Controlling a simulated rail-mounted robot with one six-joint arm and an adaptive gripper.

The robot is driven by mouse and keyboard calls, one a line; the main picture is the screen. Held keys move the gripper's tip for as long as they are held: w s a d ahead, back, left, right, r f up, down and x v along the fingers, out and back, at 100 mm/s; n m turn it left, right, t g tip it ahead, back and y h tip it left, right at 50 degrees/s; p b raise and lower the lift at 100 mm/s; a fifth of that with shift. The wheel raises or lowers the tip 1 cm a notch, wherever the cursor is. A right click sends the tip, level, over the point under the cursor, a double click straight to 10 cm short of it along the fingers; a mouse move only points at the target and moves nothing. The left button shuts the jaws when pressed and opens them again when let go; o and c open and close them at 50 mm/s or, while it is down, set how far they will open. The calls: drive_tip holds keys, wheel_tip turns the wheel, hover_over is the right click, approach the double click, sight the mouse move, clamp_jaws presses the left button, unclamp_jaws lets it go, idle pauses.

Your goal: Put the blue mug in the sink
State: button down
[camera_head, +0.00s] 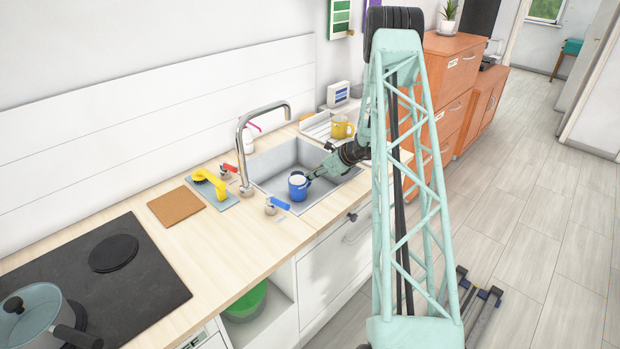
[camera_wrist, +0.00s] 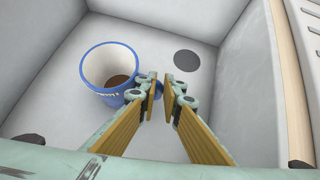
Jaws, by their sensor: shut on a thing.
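The blue mug (camera_head: 298,187) is upright at the sink, with a white inside. In the wrist view the mug (camera_wrist: 110,75) is at the left of my fingers, with some brown content at its bottom. My gripper (camera_wrist: 161,90) is shut on the mug's handle, which is mostly hidden between the fingertips. In the head view my gripper (camera_head: 313,174) reaches in from the right, over the sink. The grey sink (camera_head: 275,162) surrounds the mug in the wrist view, and its drain (camera_wrist: 187,61) shows to the right of the mug. I cannot tell whether the mug touches the sink floor.
A tall faucet (camera_head: 242,150) stands at the sink's left edge. A blue-handled tap (camera_head: 279,205) and a red-handled tap (camera_head: 228,168) are beside it. A yellow brush (camera_head: 209,181), cork board (camera_head: 176,206) and hob (camera_head: 115,280) are to the left.

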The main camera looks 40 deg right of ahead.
drive_tip(key=shift+f, duration=0.1)
drive_tip(key=c, duration=3.2)
unclamp_jaws()
drive_tip(key=shift+f, duration=0.1)
drive_tip(key=shift+c, duration=0.2)
drive_tip(key=o, duration=0.5)
drive_tip(key=shift+c, duration=0.2)
drive_tip(key=shift+r, duration=0.2)
drive_tip(key=shift+s+d+r, duration=0.15)
drive_tip(key=shift+s+r, duration=0.25)
drive_tip(key=shift+r, duration=0.05)
drive_tip(key=v, duration=1)
drive_tip(key=shift+s+r+p, duration=0.25)
drive_tip(key=shift+s+p, duration=0.1)
